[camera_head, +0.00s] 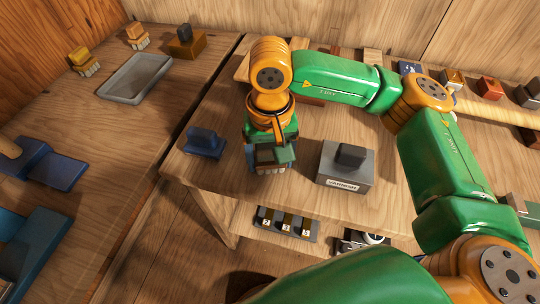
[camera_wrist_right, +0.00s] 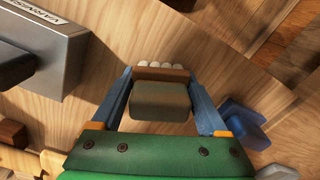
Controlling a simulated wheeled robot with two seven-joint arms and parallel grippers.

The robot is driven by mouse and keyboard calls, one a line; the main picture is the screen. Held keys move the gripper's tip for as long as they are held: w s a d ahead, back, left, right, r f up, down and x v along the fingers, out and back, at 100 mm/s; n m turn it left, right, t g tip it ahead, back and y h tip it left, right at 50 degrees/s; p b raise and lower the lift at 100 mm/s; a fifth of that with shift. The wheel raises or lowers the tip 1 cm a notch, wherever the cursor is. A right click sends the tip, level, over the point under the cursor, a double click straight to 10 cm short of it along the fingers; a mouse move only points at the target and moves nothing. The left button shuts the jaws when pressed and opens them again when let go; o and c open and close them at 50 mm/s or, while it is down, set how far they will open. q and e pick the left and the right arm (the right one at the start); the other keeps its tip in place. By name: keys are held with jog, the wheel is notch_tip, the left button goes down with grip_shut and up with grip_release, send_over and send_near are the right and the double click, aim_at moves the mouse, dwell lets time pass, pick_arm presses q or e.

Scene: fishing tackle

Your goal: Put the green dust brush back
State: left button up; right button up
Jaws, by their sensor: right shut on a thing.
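The brush (camera_wrist_right: 160,100) is between the fingers of my right gripper (camera_wrist_right: 165,105) in the right wrist view. It has a dull grey-green block handle, a brown base and pale bristles pointing away from the wrist. In the head view my right gripper (camera_head: 268,155) points down over the front left part of the middle table (camera_head: 225,110), shut on the brush. The pale bristles show at its lower end, while the gripper hides much of the brush. I cannot tell whether the bristles touch the table. My left gripper is not in view.
A blue block-handled object (camera_head: 205,143) stands just left of the gripper. A grey labelled box (camera_head: 345,170) stands to its right. On the left table are a yellow brush (camera_head: 82,60), a tan brush (camera_head: 137,36), a dark-handled block (camera_head: 187,40) and an empty grey tray (camera_head: 140,78).

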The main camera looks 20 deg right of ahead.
aim_at(270, 146)
jog(key=o, duration=1.2)
jog(key=shift+f, duration=0.1)
jog(key=shift+r, duration=0.25)
notch_tip(270, 146, up, 12)
jog(key=shift+f+p, duration=0.1)
jog(key=shift+p, duration=0.65)
